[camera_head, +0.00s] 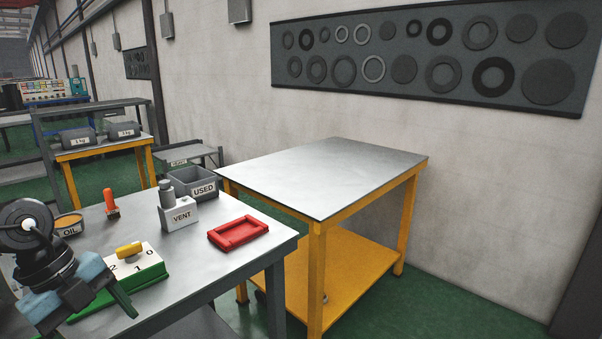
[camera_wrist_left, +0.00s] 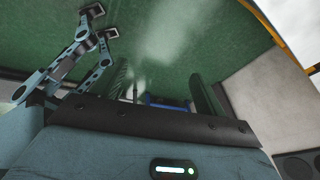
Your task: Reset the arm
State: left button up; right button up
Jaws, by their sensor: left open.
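My left gripper (camera_head: 88,300) is at the lower left of the head view, tilted, over the near left end of the grey table (camera_head: 215,262). In the left wrist view its two dark fingers (camera_wrist_left: 164,92) stand apart with nothing between them, green floor behind. It partly hides a green-and-white block marked 2, 1, 0 (camera_head: 150,272) with a yellow piece (camera_head: 129,249) on top. A grey flanged cylinder (camera_head: 167,192) stands at the white block labelled VENT (camera_head: 180,214). My right gripper is not in view.
On the grey table are a red tray (camera_head: 238,233), a grey USED bin (camera_head: 193,184), an orange-red handled item (camera_head: 110,202) and an OIL container (camera_head: 69,225). The yellow-framed table (camera_head: 330,180) beyond is bare. A panel of rings and discs (camera_head: 430,50) hangs on the wall.

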pick_arm(q)
jog(key=s+a+f+n+t+h+p, duration=0.1)
jog(key=s+a+f+n+t+p, duration=0.2)
jog(key=s+f+n+t, duration=0.5)
jog(key=s+a+f+n+t+h+p, duration=0.1)
jog(key=s+a+f+n+t+p, duration=0.25)
jog(key=f, duration=0.65)
jog(key=s+d+f+n+g+y+p, duration=0.1)
jog(key=s+d+f+n, duration=0.3)
jog(key=s+d, duration=0.5)
jog(key=s+d+f+n+g+y+p, duration=0.1)
jog(key=s+d+f+n+g+y, duration=0.1)
jog(key=s+d+f+n, duration=0.3)
jog(key=s+d+f+y, duration=0.1)
jog(key=s+d+f, duration=0.1)
jog(key=s+d, duration=0.2)
jog(key=shift+d, duration=0.45)
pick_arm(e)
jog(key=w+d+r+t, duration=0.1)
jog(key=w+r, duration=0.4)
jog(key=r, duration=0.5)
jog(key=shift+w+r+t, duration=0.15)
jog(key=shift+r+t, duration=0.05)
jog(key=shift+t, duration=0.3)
pick_arm(q)
jog(key=shift+n, duration=0.25)
